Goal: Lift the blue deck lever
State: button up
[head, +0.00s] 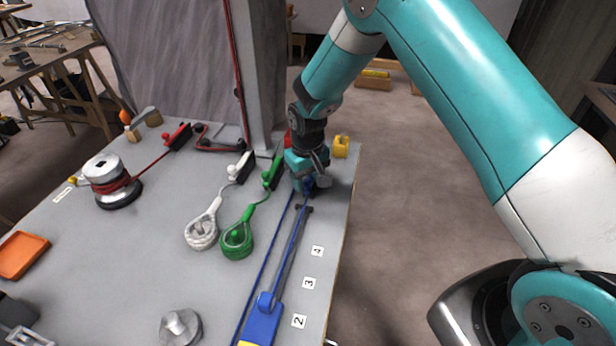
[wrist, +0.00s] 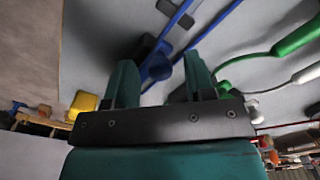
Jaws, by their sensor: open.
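The blue deck lever (head: 308,184) stands at the far right end of the grey deck, mostly hidden by my gripper in the head view. In the wrist view its rounded blue end (wrist: 158,67) shows between my two fingers, with a gap on each side. My gripper (head: 308,186) is open and points down over the lever. In the wrist view the teal fingers of my gripper (wrist: 161,60) stand apart, one on each side of the blue end. I cannot tell how deep the lever sits between them.
Green (head: 272,172), white (head: 240,168) and red (head: 178,136) levers stand left of my gripper, near a grey post (head: 258,80). Blue lines run toward a blue block (head: 262,318) in front. A yellow piece (head: 341,146) sits to the right, near the deck's edge.

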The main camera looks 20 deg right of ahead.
jog(key=shift+f, duration=0.1)
grip_shut()
